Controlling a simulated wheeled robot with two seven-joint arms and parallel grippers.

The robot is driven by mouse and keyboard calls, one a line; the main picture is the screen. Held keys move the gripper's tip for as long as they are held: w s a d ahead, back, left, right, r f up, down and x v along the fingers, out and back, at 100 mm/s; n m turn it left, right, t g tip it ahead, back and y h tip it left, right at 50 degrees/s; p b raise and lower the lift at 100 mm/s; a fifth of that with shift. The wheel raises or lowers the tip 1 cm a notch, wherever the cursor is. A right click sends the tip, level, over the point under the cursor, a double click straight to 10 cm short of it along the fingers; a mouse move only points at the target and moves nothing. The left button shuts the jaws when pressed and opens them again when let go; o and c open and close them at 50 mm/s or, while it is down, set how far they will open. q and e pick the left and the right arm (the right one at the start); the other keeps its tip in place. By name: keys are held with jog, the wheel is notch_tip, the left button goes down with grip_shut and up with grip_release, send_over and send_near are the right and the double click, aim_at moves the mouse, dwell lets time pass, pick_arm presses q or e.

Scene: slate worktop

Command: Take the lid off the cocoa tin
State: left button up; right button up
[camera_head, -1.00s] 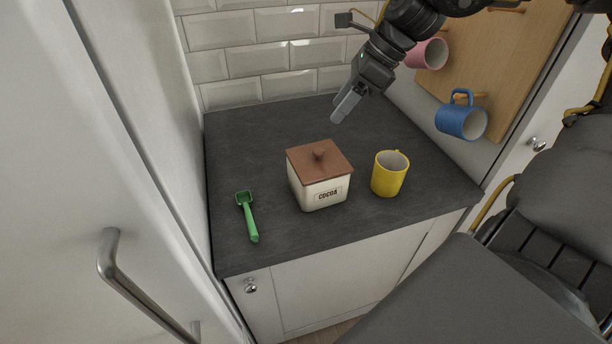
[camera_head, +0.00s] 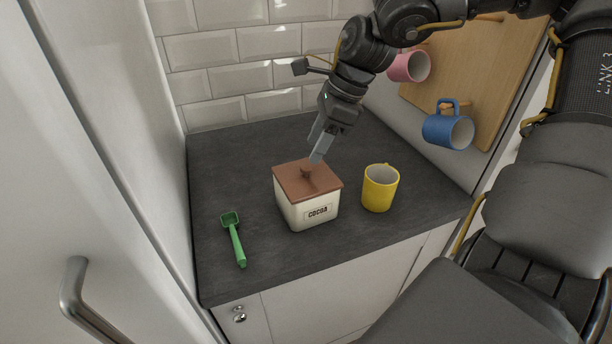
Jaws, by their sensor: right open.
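The cocoa tin (camera_head: 309,212) is a cream square box with a COCOA label, standing upright on the worktop. My right gripper (camera_head: 317,158) is open and points down just above and behind the knob. Its fingers overlap the lid's back edge in the picture, and I cannot tell whether they touch the knob. My left gripper is out of view.
A yellow mug (camera_head: 379,188) stands close to the right of the tin. A green scoop (camera_head: 235,240) lies to the left. A blue mug (camera_head: 448,130) and a pink mug (camera_head: 409,67) hang from a wooden board (camera_head: 478,75). The slate worktop (camera_head: 230,165) is clear behind the tin.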

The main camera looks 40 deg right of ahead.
aim_at(306, 167)
jog(key=shift+a+f, duration=0.1)
jog(key=shift+f, duration=0.25)
jog(key=p+x, duration=0.1)
jog(key=x, duration=0.2)
jog(key=shift+f, duration=0.3)
jog(key=shift+w+a+f, duration=0.1)
jog(key=shift+w+f, duration=0.05)
jog(key=shift+f, duration=0.25)
grip_shut()
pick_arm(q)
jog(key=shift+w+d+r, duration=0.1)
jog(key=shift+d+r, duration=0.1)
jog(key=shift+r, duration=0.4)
